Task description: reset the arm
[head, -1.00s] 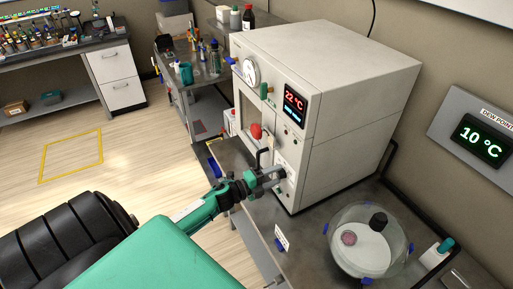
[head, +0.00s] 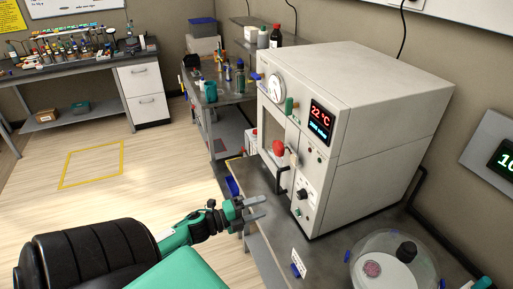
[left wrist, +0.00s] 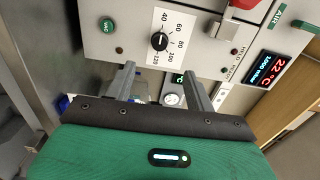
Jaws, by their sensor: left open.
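My left gripper (head: 251,208) is open and empty in the head view. It is held in front of the lower front of a grey oven-like cabinet (head: 379,100), apart from it. In the left wrist view, the two fingers (left wrist: 159,86) stand apart with nothing between them. Beyond them show the cabinet's black dial knob (left wrist: 159,41) and a green VAC button (left wrist: 107,25). My green left arm comes in from the bottom left of the head view. My right gripper is not in view.
The cabinet stands on a dark bench with a glass-domed vessel (head: 413,268) at the bottom right. A red knob (head: 278,147) and black handle stick out from the cabinet front. Open floor with a yellow-taped rectangle (head: 92,163) lies to the left.

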